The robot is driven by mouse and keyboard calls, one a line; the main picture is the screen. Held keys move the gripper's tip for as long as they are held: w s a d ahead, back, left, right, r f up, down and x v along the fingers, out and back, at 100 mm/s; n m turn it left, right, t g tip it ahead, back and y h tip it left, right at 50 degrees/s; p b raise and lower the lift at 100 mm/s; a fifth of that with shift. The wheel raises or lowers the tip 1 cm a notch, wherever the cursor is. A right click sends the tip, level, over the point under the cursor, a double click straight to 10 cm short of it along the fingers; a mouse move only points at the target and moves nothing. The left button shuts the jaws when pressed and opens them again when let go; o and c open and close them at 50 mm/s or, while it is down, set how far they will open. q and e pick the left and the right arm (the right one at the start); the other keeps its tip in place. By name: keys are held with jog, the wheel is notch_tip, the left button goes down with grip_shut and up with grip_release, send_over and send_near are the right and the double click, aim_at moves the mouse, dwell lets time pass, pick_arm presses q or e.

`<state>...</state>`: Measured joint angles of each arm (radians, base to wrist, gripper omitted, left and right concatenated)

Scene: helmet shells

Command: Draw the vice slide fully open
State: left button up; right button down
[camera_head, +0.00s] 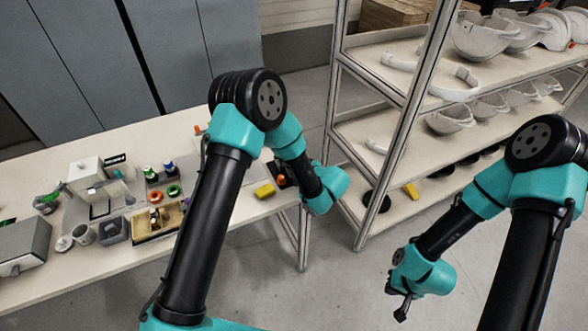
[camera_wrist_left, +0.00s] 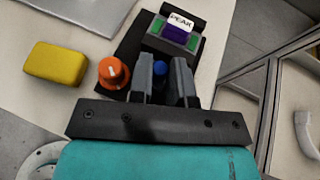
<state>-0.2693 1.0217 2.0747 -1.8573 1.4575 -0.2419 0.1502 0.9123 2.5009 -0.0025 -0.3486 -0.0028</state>
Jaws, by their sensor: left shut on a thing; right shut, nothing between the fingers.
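A black fixture (camera_wrist_left: 137,42), apparently the vice, lies on the table with an orange knob (camera_wrist_left: 113,72) at its left. A block with green sides, a purple middle and a white label reading PEAK (camera_wrist_left: 180,23) sits at its far end. My left gripper (camera_wrist_left: 161,74) is shut on a small blue piece (camera_wrist_left: 159,68), apparently the slide's handle, which shows between the fingers. The fingers partly hide the fixture, so the slide's travel cannot be read. My right gripper (camera_head: 402,306) is shut and empty, above the floor.
A yellow block (camera_wrist_left: 55,64) lies left of the fixture. The table's right edge is close to the fixture. Jars, trays and a white machine (camera_head: 86,172) stand on the table's left part. A metal rack (camera_head: 397,152) with helmet shells stands at the right.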

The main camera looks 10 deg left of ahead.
pick_arm(q)
grip_shut()
jog(key=shift+s+d, duration=0.7)
jog(key=shift+s, duration=0.2)
jog(key=o, duration=0.7)
grip_release()
jog(key=shift+o, duration=0.2)
jog(key=v, duration=1.7)
jog(key=shift+s+d+r, duration=0.1)
jog(key=shift+r, duration=0.05)
